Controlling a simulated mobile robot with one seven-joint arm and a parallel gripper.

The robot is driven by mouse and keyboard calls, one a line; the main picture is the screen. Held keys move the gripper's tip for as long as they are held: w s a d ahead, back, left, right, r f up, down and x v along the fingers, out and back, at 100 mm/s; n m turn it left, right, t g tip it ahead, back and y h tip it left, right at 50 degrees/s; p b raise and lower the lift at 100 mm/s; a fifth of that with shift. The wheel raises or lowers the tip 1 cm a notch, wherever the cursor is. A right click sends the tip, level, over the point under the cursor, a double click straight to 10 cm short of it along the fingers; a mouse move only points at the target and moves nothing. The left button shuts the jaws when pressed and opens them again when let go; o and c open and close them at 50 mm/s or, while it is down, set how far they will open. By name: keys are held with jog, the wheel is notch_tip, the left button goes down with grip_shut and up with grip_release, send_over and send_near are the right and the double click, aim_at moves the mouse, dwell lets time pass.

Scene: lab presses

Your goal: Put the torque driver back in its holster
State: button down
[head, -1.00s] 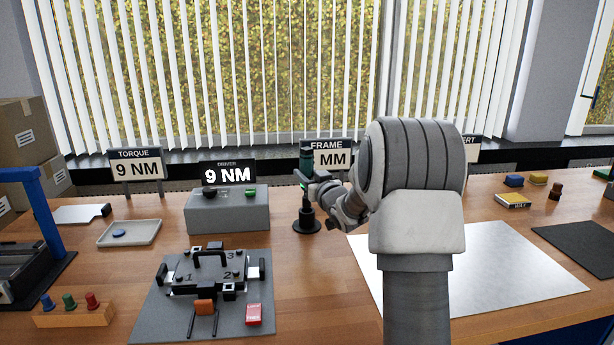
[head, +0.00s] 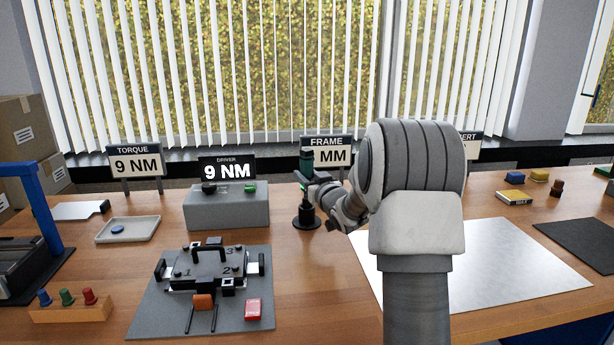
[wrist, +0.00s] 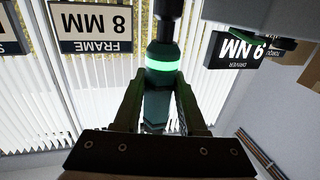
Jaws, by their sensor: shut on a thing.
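The torque driver (head: 306,160) is dark green and black, upright, left of my arm in the head view. In the wrist view the driver (wrist: 160,72) has a glowing green ring, and my gripper's fingers (wrist: 158,105) are shut on its body from both sides. In the head view my gripper (head: 316,188) is partly hidden by my own wrist. A black stand with a round base (head: 306,223), seemingly the holster, stands directly below the driver. I cannot tell whether the driver is seated in it or just above it.
A grey driver box (head: 228,210) with a "9 NM" display stands left of the stand. A "FRAME" sign (head: 327,152) is close behind the driver; the wrist view reads "8 MM". A grey mat with a fixture (head: 150,315) lies in front. A white sheet (head: 500,270) lies right.

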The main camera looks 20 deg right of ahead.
jog(key=shift+f+b, duration=1.85)
jog(key=shift+f, duration=0.15)
jog(key=shift+c, duration=2.2)
grip_release()
jog(key=shift+o, duration=0.3)
jog(key=shift+f, duration=0.15)
jog(key=shift+s, duration=0.1)
jog(key=s+p, duration=0.2)
jog(key=s, duration=1.5)
jog(key=shift+s+a, duration=0.15)
jog(key=shift+a, duration=0.05)
